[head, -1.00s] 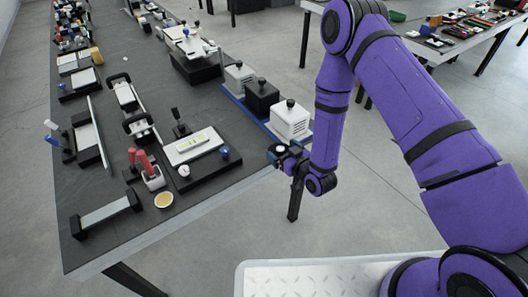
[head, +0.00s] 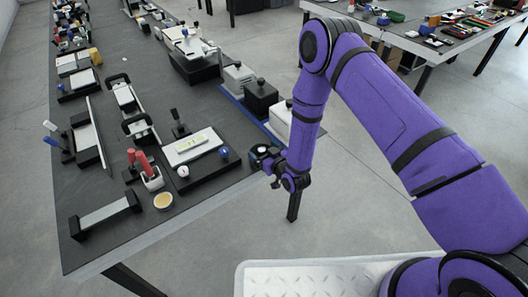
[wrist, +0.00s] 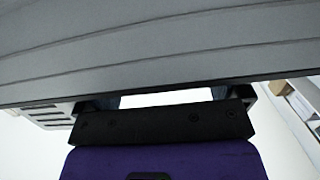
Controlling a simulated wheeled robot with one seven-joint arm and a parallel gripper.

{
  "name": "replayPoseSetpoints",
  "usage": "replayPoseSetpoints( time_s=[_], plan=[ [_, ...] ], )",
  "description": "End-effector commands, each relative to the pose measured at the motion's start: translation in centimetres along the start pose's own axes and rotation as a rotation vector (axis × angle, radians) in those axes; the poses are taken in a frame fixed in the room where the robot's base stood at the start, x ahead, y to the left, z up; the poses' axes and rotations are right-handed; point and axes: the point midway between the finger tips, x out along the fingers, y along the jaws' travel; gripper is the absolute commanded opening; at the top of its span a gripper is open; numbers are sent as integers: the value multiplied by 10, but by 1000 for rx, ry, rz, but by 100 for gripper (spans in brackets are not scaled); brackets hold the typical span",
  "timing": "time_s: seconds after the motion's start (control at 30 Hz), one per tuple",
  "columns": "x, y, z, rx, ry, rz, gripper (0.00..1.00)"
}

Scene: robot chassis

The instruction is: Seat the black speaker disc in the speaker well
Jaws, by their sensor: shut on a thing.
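My gripper (head: 260,153) is just off the right edge of the near table, level with a white plate on a black block. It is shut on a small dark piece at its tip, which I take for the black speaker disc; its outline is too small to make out. In the wrist view, the black gripper body (wrist: 160,126) shows, with parts of two fingers beyond it, and the disc cannot be made out. The white plate (head: 182,157) bears a pale strip with yellow-green marks. I cannot make out the speaker well in either view.
A blue knob (head: 224,152) and a white ball (head: 183,171) sit at the black block's front. White and black boxes (head: 261,95) stand behind, the nearest partly hidden by my arm.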

Motion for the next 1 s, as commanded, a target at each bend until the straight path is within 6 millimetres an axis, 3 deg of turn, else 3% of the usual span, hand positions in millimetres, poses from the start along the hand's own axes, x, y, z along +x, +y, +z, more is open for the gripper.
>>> replayPoseSetpoints(
  time_s=[0.2,0.23,0.27,0.63,1.0],
  plan=[
    [0,0,2,0,0,0,68],
    [0,0,3,0,0,0,97],
    [0,0,2,0,0,0,100],
    [-8,0,0,0,-1,0,100],
    [-78,0,0,0,-3,1,100]
  ],
)
